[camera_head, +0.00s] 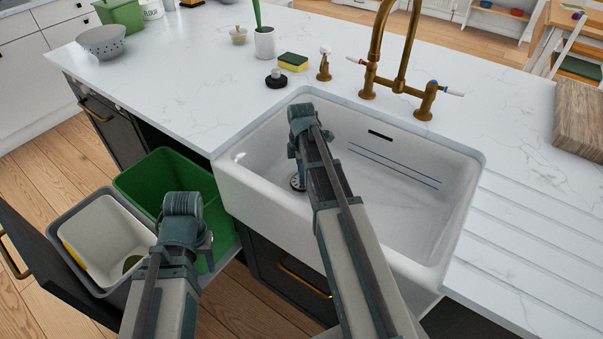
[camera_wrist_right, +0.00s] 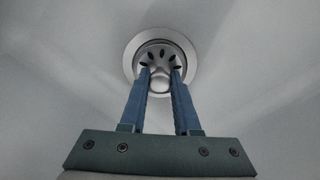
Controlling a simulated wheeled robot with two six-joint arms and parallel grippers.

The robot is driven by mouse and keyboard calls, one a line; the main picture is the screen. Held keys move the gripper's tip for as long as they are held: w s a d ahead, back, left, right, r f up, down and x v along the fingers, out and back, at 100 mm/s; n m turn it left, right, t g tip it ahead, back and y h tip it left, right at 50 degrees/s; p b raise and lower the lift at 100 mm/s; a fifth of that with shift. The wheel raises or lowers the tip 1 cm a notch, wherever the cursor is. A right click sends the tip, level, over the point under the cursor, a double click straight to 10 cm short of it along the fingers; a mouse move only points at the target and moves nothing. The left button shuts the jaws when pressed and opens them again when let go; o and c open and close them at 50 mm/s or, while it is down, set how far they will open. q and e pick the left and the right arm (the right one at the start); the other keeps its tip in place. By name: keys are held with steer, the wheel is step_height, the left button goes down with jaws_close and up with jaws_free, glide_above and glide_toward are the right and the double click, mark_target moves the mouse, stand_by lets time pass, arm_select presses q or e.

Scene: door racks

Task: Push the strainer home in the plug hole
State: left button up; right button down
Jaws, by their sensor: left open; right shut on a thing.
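The strainer (camera_wrist_right: 153,59), a metal disc with dark slots and a round knob, is at the plug hole (camera_wrist_right: 187,50) in the right wrist view. It shows partly in the head view (camera_head: 297,184), beside my right arm. My right gripper (camera_wrist_right: 160,78) is shut on the strainer's knob, its two blue fingers on either side. The strainer lies inside the outline of the plug hole's pale ring, a little off its centre. I cannot tell whether it is seated or just above. My left gripper (camera_head: 207,245) is open and empty over the green bin, away from the sink.
The white sink (camera_head: 400,205) surrounds my right gripper, and its front wall is under my right arm. The brass tap (camera_head: 395,75) stands behind it. A black plug (camera_head: 276,79) and a sponge (camera_head: 293,61) lie on the worktop. The green bin (camera_head: 165,170) is open at left.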

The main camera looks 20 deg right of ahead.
steer(key=shift+f+b, duration=0.5)
steer(key=shift+f, duration=0.05)
steer(key=c, duration=0.6)
jaws_free()
steer(key=shift+o, duration=0.2)
steer(key=shift+r, duration=0.1)
step_height(320, 180, up, 14)
steer(key=p, duration=1.3)
steer(key=shift+f+p, duration=0.2)
steer(key=shift+p, duration=0.2)
steer(key=shift+r, duration=0.1)
